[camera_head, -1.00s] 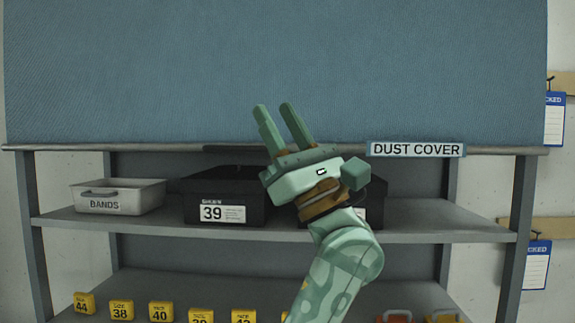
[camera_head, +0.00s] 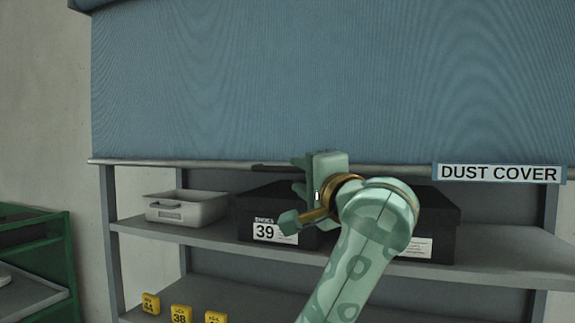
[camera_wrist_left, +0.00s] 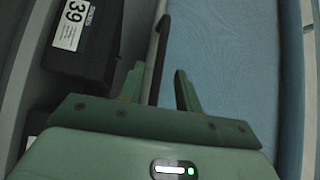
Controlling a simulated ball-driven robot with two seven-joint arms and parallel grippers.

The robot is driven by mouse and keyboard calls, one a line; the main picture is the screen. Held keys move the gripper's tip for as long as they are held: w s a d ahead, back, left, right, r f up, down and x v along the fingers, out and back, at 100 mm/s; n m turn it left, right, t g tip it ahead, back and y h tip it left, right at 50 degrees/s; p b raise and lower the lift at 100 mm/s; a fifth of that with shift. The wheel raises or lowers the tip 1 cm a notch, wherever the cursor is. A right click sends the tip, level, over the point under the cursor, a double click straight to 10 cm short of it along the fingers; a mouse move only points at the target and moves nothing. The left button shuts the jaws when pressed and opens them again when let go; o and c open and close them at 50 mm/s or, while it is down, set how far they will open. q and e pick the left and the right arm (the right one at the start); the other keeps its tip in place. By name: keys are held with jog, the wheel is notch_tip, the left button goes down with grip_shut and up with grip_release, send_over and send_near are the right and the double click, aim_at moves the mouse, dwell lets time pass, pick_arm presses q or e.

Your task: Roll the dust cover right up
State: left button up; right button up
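The blue dust cover (camera_head: 330,80) hangs over the upper part of the rack, its lower edge in a grey bar (camera_head: 180,163). A dark handle (camera_head: 275,168) sits on that bar, just left of my left gripper (camera_head: 302,175). In the left wrist view, the cover (camera_wrist_left: 225,60) lies to the right, and the dark handle (camera_wrist_left: 157,72) shows between the two spread fingers of my left gripper (camera_wrist_left: 160,82). The fingers are apart and I see no grip on the handle. My right gripper is not in view.
Below the bar, a shelf (camera_head: 500,255) holds a light bin (camera_head: 187,207) and black shoe boxes (camera_head: 440,215), one labelled 39 (camera_head: 265,232). Yellow size tags (camera_head: 181,314) show lower down. A DUST COVER sign (camera_head: 498,173) is on the bar at right. A green cabinet (camera_head: 40,235) stands at left.

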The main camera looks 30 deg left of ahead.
aim_at(288, 171)
pick_arm(q)
jog(key=shift+p+x, duration=0.35)
jog(key=shift+x, duration=2.7)
jog(key=shift+a, duration=0.1)
grip_shut()
